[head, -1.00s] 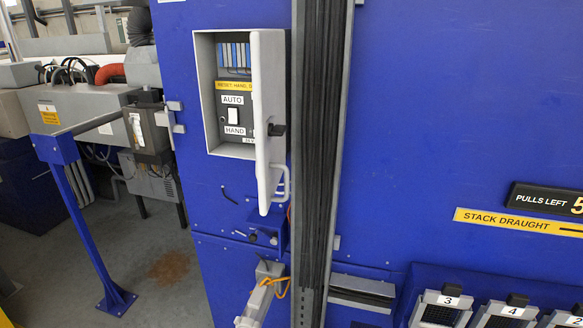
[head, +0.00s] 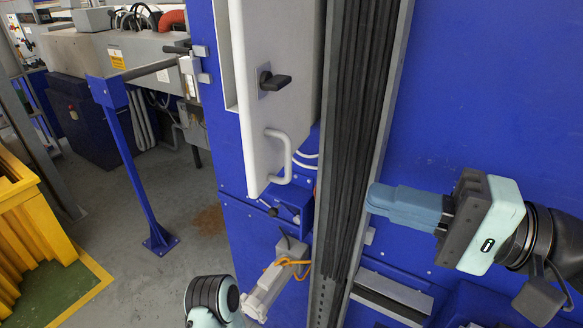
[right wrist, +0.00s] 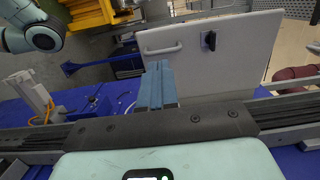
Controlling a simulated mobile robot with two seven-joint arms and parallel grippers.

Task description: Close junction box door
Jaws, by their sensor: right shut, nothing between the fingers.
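The junction box door (head: 290,110) is pale grey, with a black knob (head: 273,81) and a white bar handle (head: 282,158). It stands open, jutting out from the blue panel, and its top is cut off in the head view. Only a sliver of the box frame (head: 227,50) shows left of it. In the right wrist view the door (right wrist: 220,60) shows its outer face beyond my fingers. My right gripper (head: 370,197) is shut and empty, pointing left, to the right of the door and apart from the handle. My left gripper is out of view; only part of my left arm shows.
A vertical channel of black strips (head: 355,140) runs between the door and my right gripper. A blue post (head: 130,165) and yellow steps (head: 25,215) stand at the left, with open floor between.

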